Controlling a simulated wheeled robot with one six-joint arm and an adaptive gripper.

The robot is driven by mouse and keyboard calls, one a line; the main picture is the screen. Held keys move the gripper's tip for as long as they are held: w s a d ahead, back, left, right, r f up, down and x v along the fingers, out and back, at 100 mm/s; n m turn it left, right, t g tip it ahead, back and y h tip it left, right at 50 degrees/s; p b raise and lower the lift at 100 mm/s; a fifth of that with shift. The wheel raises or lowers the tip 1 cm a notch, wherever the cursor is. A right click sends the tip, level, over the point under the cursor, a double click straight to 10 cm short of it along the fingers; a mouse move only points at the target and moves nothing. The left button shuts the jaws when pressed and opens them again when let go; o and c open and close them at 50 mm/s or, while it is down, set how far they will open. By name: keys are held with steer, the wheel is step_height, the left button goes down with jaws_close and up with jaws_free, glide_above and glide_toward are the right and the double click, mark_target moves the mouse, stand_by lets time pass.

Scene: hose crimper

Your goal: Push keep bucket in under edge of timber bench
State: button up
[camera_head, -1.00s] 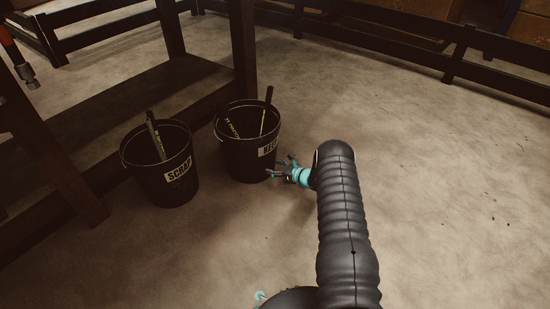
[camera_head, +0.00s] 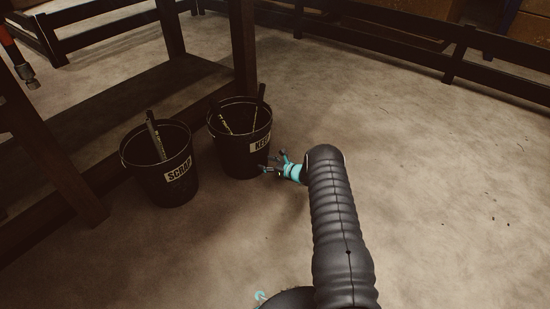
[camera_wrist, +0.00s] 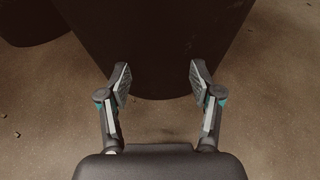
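The keep bucket (camera_head: 236,142) is black with a pale "KEEP" label and stands upright on the floor by the bench leg. Hose pieces stick up inside it. The timber bench (camera_head: 243,50) is dark, with a low shelf, behind and left of the bucket. My gripper (camera_head: 271,164) is at the bucket's lower right side. In the wrist view my gripper (camera_wrist: 158,82) has its fingers spread apart, with the dark bucket wall (camera_wrist: 155,45) just ahead of and between the fingertips. Whether they touch it I cannot tell.
The scrap bucket (camera_head: 160,175) stands to the left of the keep bucket, close to the bench, with a hose piece in it. A dark railing (camera_head: 400,55) runs along the back.

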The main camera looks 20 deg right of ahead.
mark_target(263, 161)
steer(key=shift+r+x, duration=0.2)
steer(key=shift+x, duration=0.6)
steer(key=shift+r+x, duration=0.15)
steer(key=shift+x, duration=0.6)
steer(key=shift+f+p+v, duration=0.1)
steer(key=shift+p+v, duration=0.3)
steer(key=shift+v, duration=0.35)
steer(key=shift+f+p+v, duration=0.15)
steer(key=shift+p+v, duration=0.25)
steer(key=shift+v, duration=0.3)
steer(key=shift+s+d+f+p, duration=0.1)
steer(key=shift+s+d+p, duration=0.35)
steer(key=shift+s+d, duration=0.65)
steer(key=shift+s+a, duration=0.1)
steer(key=shift+s, duration=0.05)
